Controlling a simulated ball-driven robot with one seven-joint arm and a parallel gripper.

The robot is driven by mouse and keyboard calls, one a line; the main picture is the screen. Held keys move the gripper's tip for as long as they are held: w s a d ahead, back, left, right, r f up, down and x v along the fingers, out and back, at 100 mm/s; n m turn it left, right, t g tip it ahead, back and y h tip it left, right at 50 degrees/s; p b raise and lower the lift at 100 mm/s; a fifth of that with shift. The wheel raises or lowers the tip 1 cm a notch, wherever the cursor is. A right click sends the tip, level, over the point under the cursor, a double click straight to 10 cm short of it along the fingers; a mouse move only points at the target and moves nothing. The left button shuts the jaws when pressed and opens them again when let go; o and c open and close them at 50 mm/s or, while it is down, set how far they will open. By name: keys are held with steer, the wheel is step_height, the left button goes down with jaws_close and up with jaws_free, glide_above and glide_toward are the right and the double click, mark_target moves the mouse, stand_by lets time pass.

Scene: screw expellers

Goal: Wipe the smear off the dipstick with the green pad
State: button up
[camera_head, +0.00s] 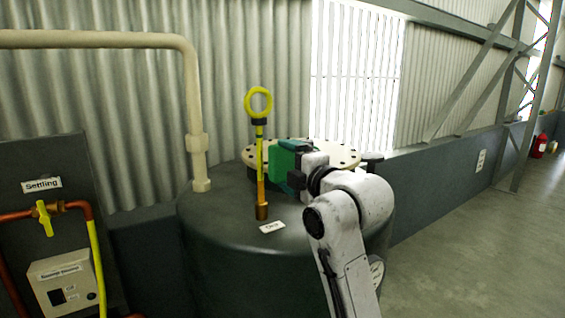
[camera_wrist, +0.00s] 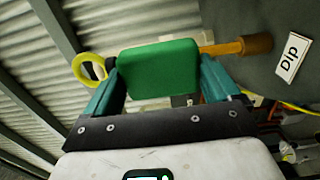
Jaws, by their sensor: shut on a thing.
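The dipstick (camera_head: 259,150) stands upright in a brass socket (camera_head: 262,211) on top of a dark tank. It has a yellow ring handle, which also shows in the wrist view (camera_wrist: 77,69). The lower part of its rod is orange-amber, and I cannot tell how much of that is smear. My gripper (camera_head: 292,163) is shut on the green pad (camera_wrist: 158,70), just right of the rod in the head view. In the wrist view the pad hides the rod's middle, with an orange stretch (camera_wrist: 222,48) showing beside it. Whether pad and rod touch is unclear.
A pale bolted flange (camera_head: 335,155) lies on the tank (camera_head: 235,250) behind my gripper. A small white label (camera_head: 272,227) sits by the socket. A cream pipe (camera_head: 194,110) rises at the left. A panel marked Settling (camera_head: 42,185) stands farther left. Open floor lies at the right.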

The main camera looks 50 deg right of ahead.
steer(key=shift+v, duration=0.8)
steer(key=shift+v, duration=1.5)
steer(key=shift+f, duration=0.1)
